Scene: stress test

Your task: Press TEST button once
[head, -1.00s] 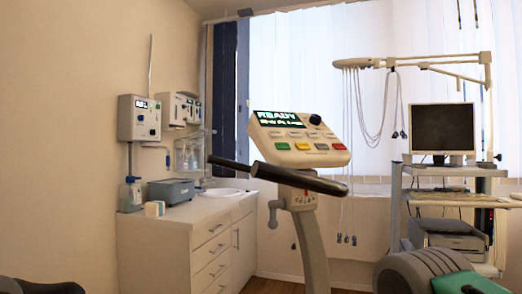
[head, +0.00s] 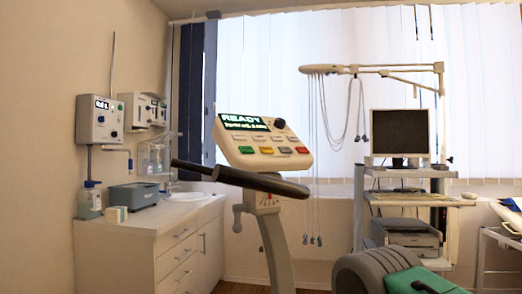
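The exercise machine's control console (head: 262,158) stands in the middle of the head view, tilted on a post. Its lit display (head: 243,122) reads READY on the top line; the lower line is too small to read. A dark knob (head: 279,124) sits right of the display. Labels are too small to read, so I cannot tell which is TEST. Neither gripper is in view.
A black handlebar (head: 240,180) crosses in front of the console. A white drawer cabinet (head: 150,250) stands left. A cart with a monitor (head: 400,133) stands right, with hanging cables near it. A grey-and-green padded seat (head: 385,270) is at the lower right.

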